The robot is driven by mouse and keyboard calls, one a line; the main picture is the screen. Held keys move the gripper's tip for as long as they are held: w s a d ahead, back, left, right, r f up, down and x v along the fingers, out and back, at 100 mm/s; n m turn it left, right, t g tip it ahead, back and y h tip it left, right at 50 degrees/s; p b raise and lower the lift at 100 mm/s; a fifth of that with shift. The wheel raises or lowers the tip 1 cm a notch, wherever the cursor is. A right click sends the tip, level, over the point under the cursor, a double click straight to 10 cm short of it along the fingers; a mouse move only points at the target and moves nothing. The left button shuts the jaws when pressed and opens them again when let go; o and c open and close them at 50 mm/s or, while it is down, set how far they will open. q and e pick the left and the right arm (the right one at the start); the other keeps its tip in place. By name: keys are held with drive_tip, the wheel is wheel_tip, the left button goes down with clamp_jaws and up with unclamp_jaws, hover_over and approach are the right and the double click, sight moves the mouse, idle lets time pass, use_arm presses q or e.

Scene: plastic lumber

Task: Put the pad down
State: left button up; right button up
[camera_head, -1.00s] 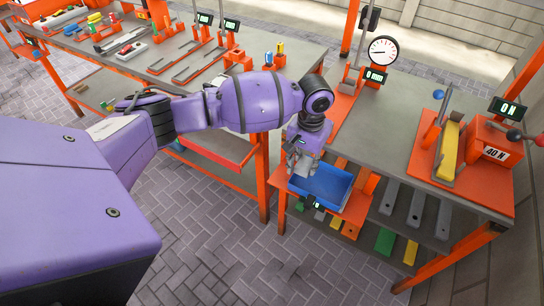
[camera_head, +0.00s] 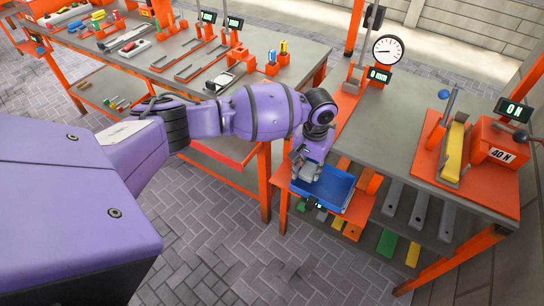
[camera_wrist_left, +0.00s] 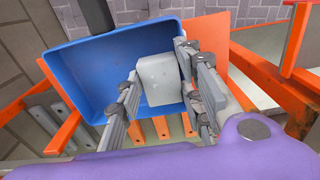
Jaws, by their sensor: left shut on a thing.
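The pad (camera_wrist_left: 158,82) is a light grey block between the fingers of my left gripper in the left wrist view. My left gripper (camera_head: 305,172) is shut on it and points down over the left part of a blue bin (camera_head: 333,190). In the left wrist view the pad shows against the bin's inside (camera_wrist_left: 85,75). I cannot tell whether it touches the bin floor. In the head view the pad is hard to make out behind the fingers. My right gripper is not in view.
The bin sits on an orange shelf beside a workbench (camera_head: 400,140) with a dial gauge (camera_head: 388,50) and an orange force rig (camera_head: 490,150). Grey, green and yellow bars lie on the lower shelf. Another bench (camera_head: 150,60) with tools stands at the left.

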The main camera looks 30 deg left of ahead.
sight(308, 171)
use_arm(q)
drive_tip(key=shift+s+f, duration=0.3)
drive_tip(key=shift+f, duration=0.35)
drive_tip(key=o, duration=1.3)
drive_tip(key=shift+f, duration=0.2)
drive_tip(key=shift+c, duration=0.2)
drive_tip(key=shift+w+f, duration=0.1)
drive_tip(key=shift+w+r, duration=0.1)
drive_tip(key=shift+r, duration=0.5)
wheel_tip(308, 171, up, 13)
drive_tip(key=p, duration=0.1)
drive_tip(key=shift+f, duration=0.15)
